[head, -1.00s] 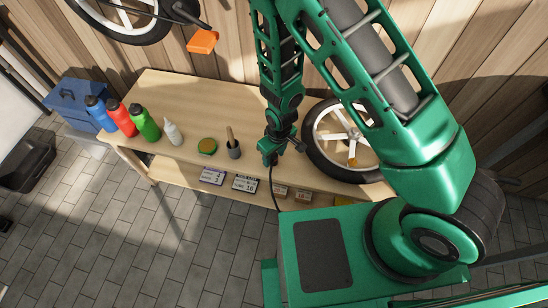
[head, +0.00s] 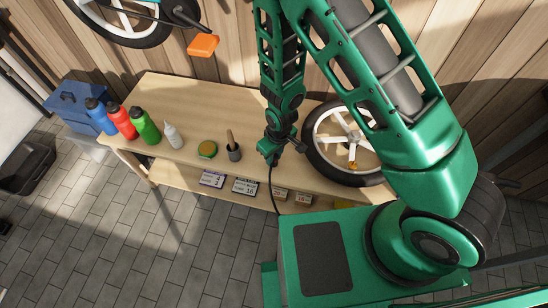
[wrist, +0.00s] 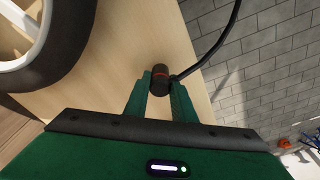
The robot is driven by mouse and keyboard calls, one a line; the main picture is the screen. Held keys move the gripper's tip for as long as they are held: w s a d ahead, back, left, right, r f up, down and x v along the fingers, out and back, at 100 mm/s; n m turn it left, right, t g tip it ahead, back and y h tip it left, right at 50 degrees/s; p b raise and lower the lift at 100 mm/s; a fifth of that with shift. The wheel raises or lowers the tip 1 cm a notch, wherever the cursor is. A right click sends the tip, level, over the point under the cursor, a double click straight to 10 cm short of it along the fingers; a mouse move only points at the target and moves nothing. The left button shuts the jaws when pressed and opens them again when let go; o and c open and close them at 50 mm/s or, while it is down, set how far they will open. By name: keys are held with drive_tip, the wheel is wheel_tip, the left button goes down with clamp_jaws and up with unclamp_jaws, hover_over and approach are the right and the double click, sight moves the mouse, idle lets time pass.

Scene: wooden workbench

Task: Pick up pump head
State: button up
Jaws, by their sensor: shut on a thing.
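In the head view, my gripper (head: 270,153) is over the front part of the bench, left of the wheel. There the pump head is too small and too covered to make out. The hose hangs down past the front edge.
The wooden bench (head: 215,105) carries a wheel (head: 308,150) just right of my gripper. Labelled boxes sit on the shelf below.

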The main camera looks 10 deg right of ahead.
drive_tip(key=r, duration=0.2)
drive_tip(key=a+r, duration=0.1)
drive_tip(key=shift+s+a+r, duration=0.15)
drive_tip(key=shift+r, duration=0.2)
drive_tip(key=s+a+r, duration=0.2)
drive_tip(key=a+r, duration=0.4)
drive_tip(key=a, duration=0.4)
drive_tip(key=shift+s, duration=0.25)
